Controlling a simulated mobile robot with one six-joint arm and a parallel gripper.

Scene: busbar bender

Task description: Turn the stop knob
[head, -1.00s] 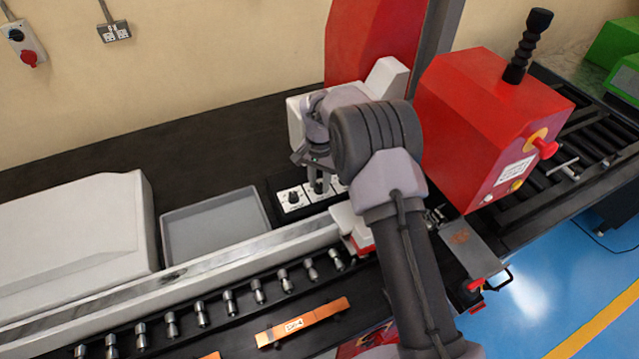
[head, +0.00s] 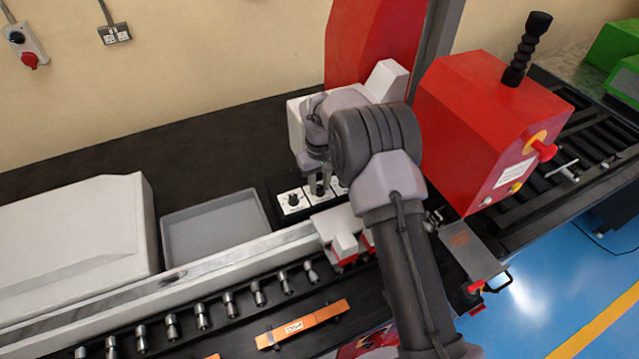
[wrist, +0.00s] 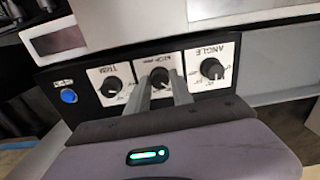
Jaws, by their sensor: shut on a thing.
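The stop knob (wrist: 160,78) is the middle one of three black knobs in the wrist view, on a white plate with an upside-down label reading STOP mm. My gripper (wrist: 161,89) is shut on it, with one finger on each side. In the head view my gripper (head: 319,187) points down at the control panel, and my arm hides part of the panel. The white and red stop carriage (head: 338,228) sits on the long rail just in front of the panel.
The angle knob (wrist: 212,69) and trim knob (wrist: 111,87) flank the stop knob closely. A blue button (wrist: 68,96) is at the panel's end. A grey tray (head: 215,228) lies left of the panel. A red machine box (head: 480,125) stands to the right.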

